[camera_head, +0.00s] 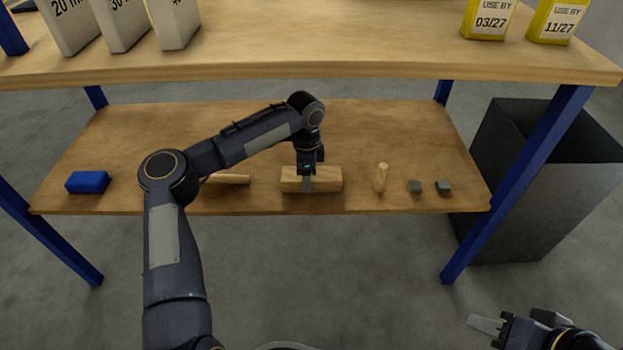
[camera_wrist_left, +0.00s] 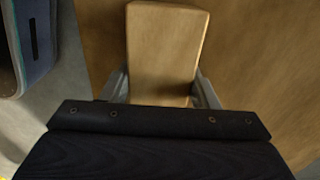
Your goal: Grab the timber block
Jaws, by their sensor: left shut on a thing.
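The timber block (camera_head: 327,179) is a light wooden cuboid lying on the lower shelf near its front edge, in the middle of the head view. My left gripper (camera_head: 307,186) reaches down over it and is shut on it, with a finger showing on the block's near face. In the left wrist view the block (camera_wrist_left: 163,50) lies between the two fingers (camera_wrist_left: 160,92), one on each side. My right gripper (camera_head: 485,328) is at the bottom right of the head view, away from the shelf; its finger opening is not clear.
On the lower shelf (camera_head: 130,135) are a blue block (camera_head: 88,182), a wooden rod (camera_head: 232,179) partly behind my arm, an upright wooden peg (camera_head: 381,177) and two small grey cubes (camera_head: 415,187). A dark bin (camera_head: 520,190) stands right.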

